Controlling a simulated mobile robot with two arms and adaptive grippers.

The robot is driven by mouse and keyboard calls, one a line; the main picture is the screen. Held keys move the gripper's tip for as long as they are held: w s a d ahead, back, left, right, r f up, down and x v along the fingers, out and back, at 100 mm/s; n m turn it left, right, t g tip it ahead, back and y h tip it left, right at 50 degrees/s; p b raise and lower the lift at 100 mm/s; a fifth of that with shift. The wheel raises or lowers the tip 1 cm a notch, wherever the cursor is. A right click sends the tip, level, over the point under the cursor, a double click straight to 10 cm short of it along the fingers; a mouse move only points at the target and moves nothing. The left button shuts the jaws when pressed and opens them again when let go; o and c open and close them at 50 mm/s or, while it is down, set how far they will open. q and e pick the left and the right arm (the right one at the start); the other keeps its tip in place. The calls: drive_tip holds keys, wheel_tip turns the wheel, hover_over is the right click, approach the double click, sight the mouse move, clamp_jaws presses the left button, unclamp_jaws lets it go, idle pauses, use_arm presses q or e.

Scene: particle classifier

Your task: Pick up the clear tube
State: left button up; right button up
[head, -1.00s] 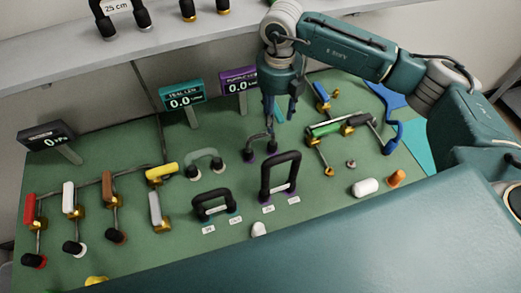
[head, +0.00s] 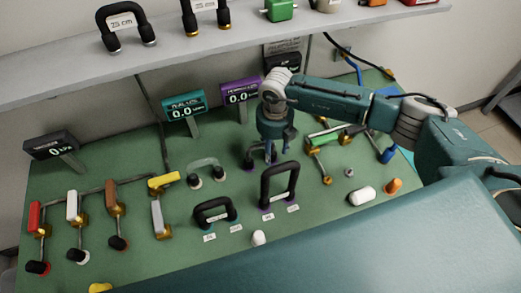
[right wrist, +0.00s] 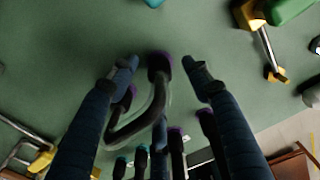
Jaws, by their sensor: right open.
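A short, see-through curved tube with dark ends in purple-ringed sockets stands on the green board, partly hidden by my right gripper (head: 268,150) in the head view. In the right wrist view this clear tube (right wrist: 158,100) arches between the fingers, its far end close to the fingertips. My right gripper (right wrist: 160,68) is open, one finger on each side of it; contact cannot be told. Another pale clear tube (head: 206,164), with black ends, stands to the left in the head view. My left gripper is not in view.
A tall black tube (head: 279,170) and a shorter black tube (head: 215,204) stand close in front. A green-handled fitting (head: 323,139) is to the right. Small displays, including a purple one (head: 241,92), stand behind. A grey shelf (head: 200,58) runs above the back.

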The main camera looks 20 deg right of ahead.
sight(273, 142)
drive_tip(key=shift+f, duration=0.25)
clamp_jaws()
wheel_tip(273, 142, up, 9)
drive_tip(key=b, duration=0.3)
drive_tip(key=shift+r, duration=0.55)
